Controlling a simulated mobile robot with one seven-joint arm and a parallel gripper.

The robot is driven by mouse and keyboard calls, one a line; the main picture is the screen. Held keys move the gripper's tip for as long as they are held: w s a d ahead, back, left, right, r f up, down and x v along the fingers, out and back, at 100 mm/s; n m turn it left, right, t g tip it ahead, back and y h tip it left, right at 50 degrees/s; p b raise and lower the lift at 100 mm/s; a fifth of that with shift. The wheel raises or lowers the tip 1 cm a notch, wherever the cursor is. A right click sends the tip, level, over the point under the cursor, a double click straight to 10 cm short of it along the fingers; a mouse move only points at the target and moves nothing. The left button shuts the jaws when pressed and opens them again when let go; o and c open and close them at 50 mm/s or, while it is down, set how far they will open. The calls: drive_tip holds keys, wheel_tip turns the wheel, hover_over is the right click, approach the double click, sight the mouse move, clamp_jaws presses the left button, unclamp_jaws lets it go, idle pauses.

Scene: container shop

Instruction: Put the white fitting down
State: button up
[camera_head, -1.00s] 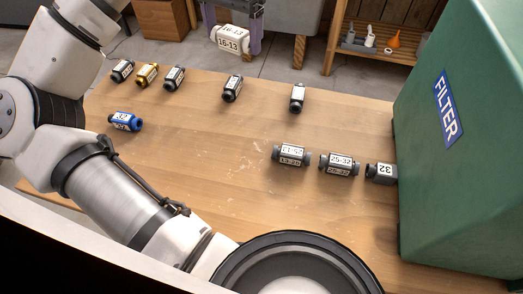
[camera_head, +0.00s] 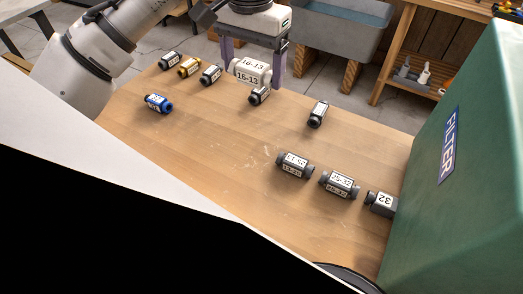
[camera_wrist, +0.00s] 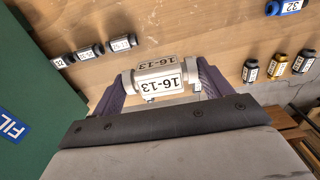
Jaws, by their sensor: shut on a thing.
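The white fitting (camera_head: 250,72), labelled 16-13, is held between the two purple fingers of my gripper (camera_head: 252,66) at the far edge of the wooden table (camera_head: 230,150). In the head view it overlaps a dark fitting (camera_head: 259,95) behind or below it. In the wrist view the white fitting (camera_wrist: 160,80) lies sideways between the fingers of my gripper (camera_wrist: 160,82), with the table behind it. My gripper is shut on it. I cannot tell its exact height above the table.
Dark fittings (camera_head: 210,75), a gold one (camera_head: 190,67) and a blue one (camera_head: 158,103) stand at the left. A single dark fitting (camera_head: 318,113) stands right of centre. Fittings labelled 13-25 (camera_head: 295,165), 25-32 (camera_head: 340,184) and 32 (camera_head: 381,203) line up to the green FILTER box (camera_head: 450,200). The table's middle is clear.

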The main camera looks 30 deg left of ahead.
wheel_tip(320, 180, down, 20)
drive_tip(key=shift+s+f+b, duration=0.1)
drive_tip(key=shift+b, duration=0.7)
drive_tip(key=shift+f, duration=0.1)
drive_tip(key=o, duration=0.7)
wheel_tip(320, 180, up, 12)
drive_tip(key=shift+r, duration=0.2)
